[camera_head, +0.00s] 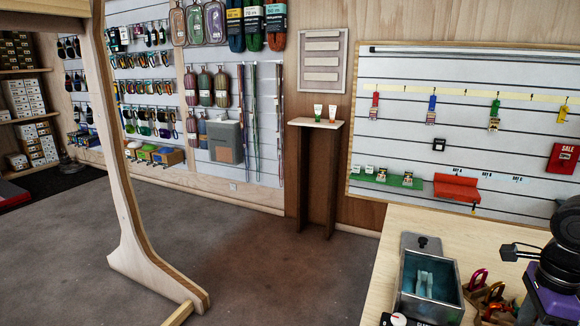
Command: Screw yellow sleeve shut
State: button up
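A small yellow item (563,112) hangs at the right end of the yellow strip on the slatted wall panel. It is too small to tell whether it is the yellow sleeve or whether a sleeve on it is open or shut. A red item (375,104), a blue item (431,108) and a green item (494,115) hang to its left on the same strip. Several red and brassy carabiners (490,296) lie on the bench at the lower right, partly cut off. Black and purple parts, apparently my arm, fill the lower right edge. My gripper's fingertips do not show.
A wooden bench (400,232) carries a grey open box with a teal inside (404,285), left of the carabiners. A red tray (456,188) and green shelf (372,176) sit on the panel. A narrow stand (316,124) and a wooden post (125,220) stand left; floor between is clear.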

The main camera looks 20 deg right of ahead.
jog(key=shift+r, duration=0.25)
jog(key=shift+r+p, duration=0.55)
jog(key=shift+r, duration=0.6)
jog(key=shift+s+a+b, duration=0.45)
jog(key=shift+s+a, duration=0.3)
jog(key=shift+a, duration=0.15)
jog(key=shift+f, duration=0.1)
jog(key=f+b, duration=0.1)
jog(key=b, duration=0.1)
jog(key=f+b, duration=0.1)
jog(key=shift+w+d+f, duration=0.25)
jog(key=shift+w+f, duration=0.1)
